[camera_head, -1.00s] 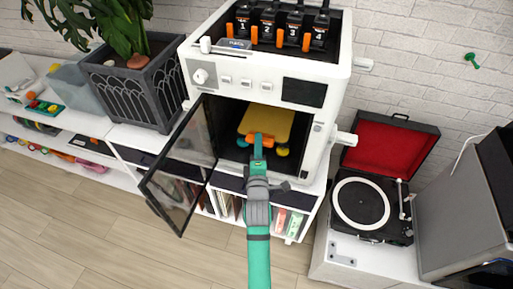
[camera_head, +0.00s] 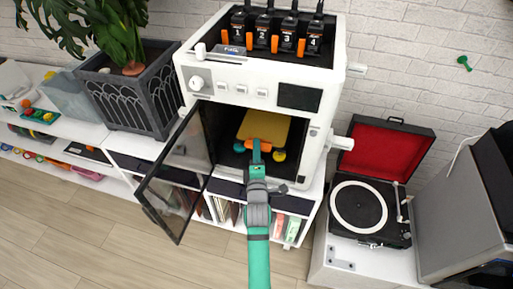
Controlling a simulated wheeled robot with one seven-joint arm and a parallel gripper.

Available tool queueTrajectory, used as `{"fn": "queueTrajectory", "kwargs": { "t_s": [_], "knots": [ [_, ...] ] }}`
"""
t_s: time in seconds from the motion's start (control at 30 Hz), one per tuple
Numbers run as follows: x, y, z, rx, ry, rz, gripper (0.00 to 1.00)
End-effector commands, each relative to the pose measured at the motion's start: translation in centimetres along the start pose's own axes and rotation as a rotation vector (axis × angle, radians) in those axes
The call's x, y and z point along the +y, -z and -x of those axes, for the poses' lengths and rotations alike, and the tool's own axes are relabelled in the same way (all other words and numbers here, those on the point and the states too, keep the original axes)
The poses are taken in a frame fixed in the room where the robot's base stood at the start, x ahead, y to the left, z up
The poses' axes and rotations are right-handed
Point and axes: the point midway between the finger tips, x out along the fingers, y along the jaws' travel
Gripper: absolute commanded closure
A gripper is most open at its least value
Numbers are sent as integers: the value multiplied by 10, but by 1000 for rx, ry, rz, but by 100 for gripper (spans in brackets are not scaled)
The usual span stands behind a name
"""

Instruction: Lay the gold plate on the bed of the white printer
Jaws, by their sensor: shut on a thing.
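The gold plate (camera_head: 262,126) is inside the open chamber of the white printer (camera_head: 225,73). My gripper (camera_head: 262,144) reaches in through the front opening and is shut on the plate's near edge, with its orange part showing there. The plate looks roughly level. The bed beneath it is mostly hidden by the plate and my gripper, so I cannot tell whether they touch. Two round knobs, one teal (camera_head: 240,147) and one yellow (camera_head: 279,155), show below the plate's near edge.
The printer's glass door (camera_head: 172,181) stands open to the left of my arm. A planter (camera_head: 129,95) with a leafy plant stands left of the printer. A record player (camera_head: 361,205) with a red-lined lid is to the right. The floor in front is clear.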

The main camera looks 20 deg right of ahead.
Motion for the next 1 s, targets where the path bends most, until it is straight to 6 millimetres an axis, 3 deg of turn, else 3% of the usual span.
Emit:
{"fn": "queueTrajectory", "kwargs": {
  "t_s": [0.37,0.4,0.47,0.67,0.87,1.0],
  "knots": [
    [1,0,0,0,-1,0,100],
    [1,0,0,0,-1,0,75],
    [1,0,0,0,-1,0,63],
    [0,0,0,0,-1,0,63],
    [0,0,0,0,1,0,17],
    [0,0,0,0,1,0,16]
  ]
}}
